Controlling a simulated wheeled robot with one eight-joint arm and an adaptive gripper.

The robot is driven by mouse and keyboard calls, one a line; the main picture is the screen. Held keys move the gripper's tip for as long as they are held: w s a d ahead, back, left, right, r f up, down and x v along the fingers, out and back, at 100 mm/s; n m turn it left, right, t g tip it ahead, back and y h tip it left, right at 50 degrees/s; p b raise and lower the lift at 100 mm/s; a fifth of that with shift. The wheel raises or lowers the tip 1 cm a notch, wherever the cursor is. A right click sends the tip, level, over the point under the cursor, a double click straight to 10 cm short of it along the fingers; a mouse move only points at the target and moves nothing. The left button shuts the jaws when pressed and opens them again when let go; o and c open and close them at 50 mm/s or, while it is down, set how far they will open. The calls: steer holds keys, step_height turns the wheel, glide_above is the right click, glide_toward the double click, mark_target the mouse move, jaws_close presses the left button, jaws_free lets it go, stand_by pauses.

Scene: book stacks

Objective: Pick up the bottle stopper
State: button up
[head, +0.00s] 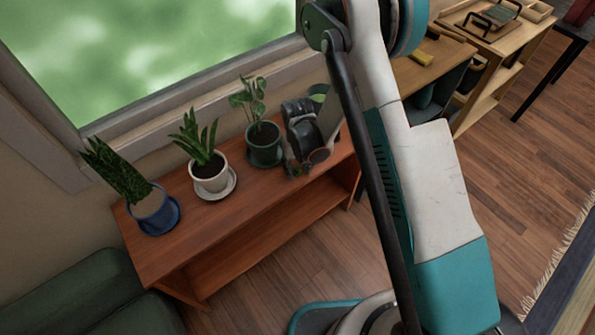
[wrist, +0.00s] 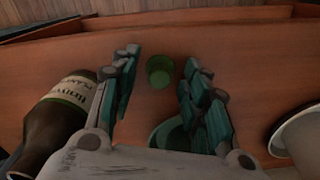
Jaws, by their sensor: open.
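The small green round piece, which looks like the bottle stopper (wrist: 160,72), lies on the reddish-brown wooden shelf top (wrist: 230,50). In the wrist view it is between the two fingers of my gripper (wrist: 158,85), apart from both, a little towards the tips. My gripper is open and empty. In the head view my gripper (head: 298,165) is low over the right part of the shelf, beside the green pot. I cannot make out the stopper clearly in the head view.
A dark labelled bottle (wrist: 58,118) is close by my left finger in the wrist view. The green pot (head: 264,150) is beside my gripper. A white pot (head: 210,177) and a blue pot (head: 154,215) stand further left. A window (head: 160,50) is behind.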

steer(key=c, duration=0.8)
steer(key=shift+r, duration=0.1)
steer(key=shift+c, duration=0.2)
